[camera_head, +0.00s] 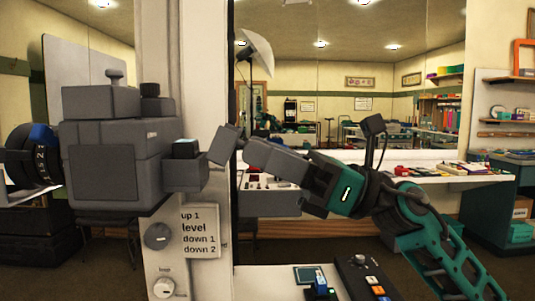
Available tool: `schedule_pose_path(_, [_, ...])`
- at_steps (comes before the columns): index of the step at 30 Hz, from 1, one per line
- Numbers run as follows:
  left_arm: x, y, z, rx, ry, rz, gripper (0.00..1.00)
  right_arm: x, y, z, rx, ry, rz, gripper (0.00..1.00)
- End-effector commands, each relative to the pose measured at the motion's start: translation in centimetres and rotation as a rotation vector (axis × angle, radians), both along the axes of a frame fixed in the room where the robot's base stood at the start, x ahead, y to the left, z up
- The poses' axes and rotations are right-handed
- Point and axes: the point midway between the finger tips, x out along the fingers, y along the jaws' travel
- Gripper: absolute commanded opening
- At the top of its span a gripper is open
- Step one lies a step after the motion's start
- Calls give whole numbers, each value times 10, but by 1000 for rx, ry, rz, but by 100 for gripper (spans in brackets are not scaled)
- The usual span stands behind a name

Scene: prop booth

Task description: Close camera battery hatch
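The camera (110,150) is a big grey boxy body on the left, with its dark lens barrel facing left. A small grey battery box (186,174) sticks out of its right side, with a dark block with a teal edge (186,149) showing at its open top. A tilted grey plate, apparently the hatch (222,146), stands open at the box's right edge. My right gripper (246,147) comes in from the right, its grey fingers pointing left at the hatch, close to its right side. Contact and finger gap cannot be made out. My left gripper is out of view.
A white column (165,60) stands behind the camera, with a label card (199,231) and knobs below. A control panel (362,279) with buttons sits at the bottom centre. A white counter (430,177) with small items runs behind my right arm.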

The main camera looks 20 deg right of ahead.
Motion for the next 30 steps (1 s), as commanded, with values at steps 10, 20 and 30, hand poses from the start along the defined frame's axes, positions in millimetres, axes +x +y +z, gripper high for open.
schedule_pose_path(10, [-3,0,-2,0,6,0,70,0,0,0,0,0,0,0])
schedule_pose_path(20, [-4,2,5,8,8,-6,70,0,0,4,-23,6,-1,0])
schedule_pose_path(30, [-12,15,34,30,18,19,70,1,1,26,-208,58,-3,0])
